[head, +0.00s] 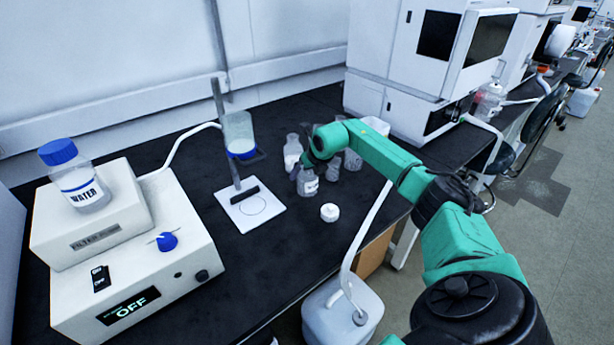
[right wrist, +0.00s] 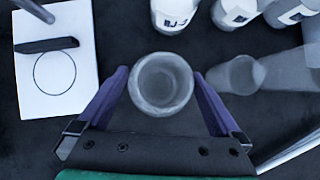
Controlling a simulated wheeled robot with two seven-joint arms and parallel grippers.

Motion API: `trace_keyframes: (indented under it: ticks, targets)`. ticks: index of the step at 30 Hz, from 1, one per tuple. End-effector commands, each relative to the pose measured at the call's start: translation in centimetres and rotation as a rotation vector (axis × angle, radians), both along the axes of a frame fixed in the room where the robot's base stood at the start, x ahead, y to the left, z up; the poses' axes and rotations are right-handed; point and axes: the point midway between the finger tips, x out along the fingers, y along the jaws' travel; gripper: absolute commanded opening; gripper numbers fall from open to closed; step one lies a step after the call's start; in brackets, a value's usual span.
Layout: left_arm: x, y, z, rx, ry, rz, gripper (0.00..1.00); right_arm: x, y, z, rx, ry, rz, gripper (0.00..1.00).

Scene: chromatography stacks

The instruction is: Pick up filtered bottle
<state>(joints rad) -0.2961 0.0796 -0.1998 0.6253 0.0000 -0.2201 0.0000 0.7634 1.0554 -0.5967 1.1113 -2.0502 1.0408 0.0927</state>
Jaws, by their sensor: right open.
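A small clear open-topped bottle (head: 307,184) with a pale label stands on the black bench; no lettering marks it as filtered. It also shows from above in the right wrist view (right wrist: 162,84), its round mouth uncapped. My right gripper (head: 308,164) is at this bottle, partly hidden by its own arm in the head view. In the right wrist view its two purple fingers (right wrist: 162,88) are open, one on each side of the bottle, with small gaps visible. My left gripper is not in view.
Other labelled bottles (head: 292,152) (right wrist: 172,14) stand just behind, with clear glassware (right wrist: 240,75) to the right. A white cap (head: 329,212) lies in front. A filter stand (head: 251,207) is left, beside the pump box (head: 135,270) carrying a WATER bottle (head: 78,180).

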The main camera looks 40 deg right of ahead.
Motion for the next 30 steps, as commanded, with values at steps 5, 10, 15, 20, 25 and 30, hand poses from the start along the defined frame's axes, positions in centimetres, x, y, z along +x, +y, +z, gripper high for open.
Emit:
trace_keyframes:
  ticks: [5, 10, 15, 20, 25, 30]
  targets:
    - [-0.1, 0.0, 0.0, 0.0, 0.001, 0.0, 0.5, 0.1, 0.0, -0.1, -0.001, -0.001, 0.001, 1.0]
    - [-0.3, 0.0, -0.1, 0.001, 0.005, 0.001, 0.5, 0.0, 0.0, -0.1, 0.0, -0.001, 0.0, 0.39]
    - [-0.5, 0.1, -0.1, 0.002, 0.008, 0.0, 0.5, 0.1, 0.0, 0.0, -0.001, -0.003, 0.0, 0.17]
    - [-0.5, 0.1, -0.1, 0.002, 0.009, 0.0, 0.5, 0.1, 0.0, 0.2, -0.001, -0.003, 0.0, 0.17]
    - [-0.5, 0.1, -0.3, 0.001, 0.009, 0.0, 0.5, 0.1, -0.1, 2.1, -0.001, -0.006, -0.001, 0.17]
    - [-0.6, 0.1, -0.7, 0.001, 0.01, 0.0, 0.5, 0.2, -0.1, 7.1, -0.001, -0.011, 0.0, 0.17]
